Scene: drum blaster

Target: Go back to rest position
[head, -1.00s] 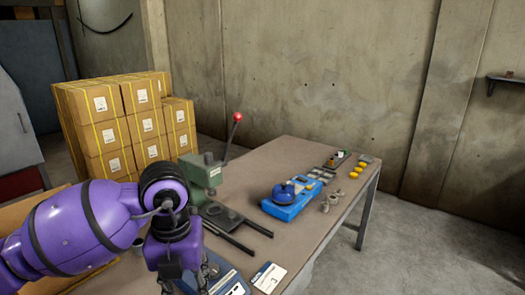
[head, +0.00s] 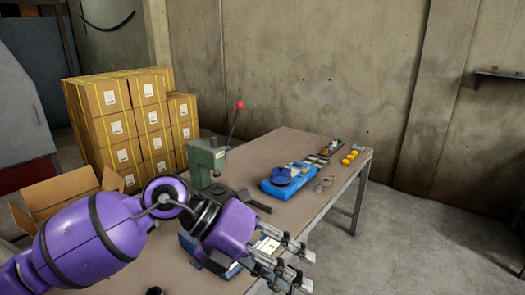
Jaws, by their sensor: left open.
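My left arm comes in from the lower left with its purple links. My left gripper (head: 283,268) is at the bottom middle, over the near edge of the table (head: 160,262). Its metal fingers are spread, and I see nothing held between them. A white card or label shows just behind the fingers, partly covered by them. A blue device under the gripper is mostly hidden. My right gripper is not in this view.
A green press (head: 207,160) with a red-knobbed lever stands at the table's left. A blue tray device (head: 276,193), small metal parts and yellow round pieces (head: 352,154) lie toward the far right. Stacked boxes (head: 122,148) and an open carton (head: 62,193) stand at left.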

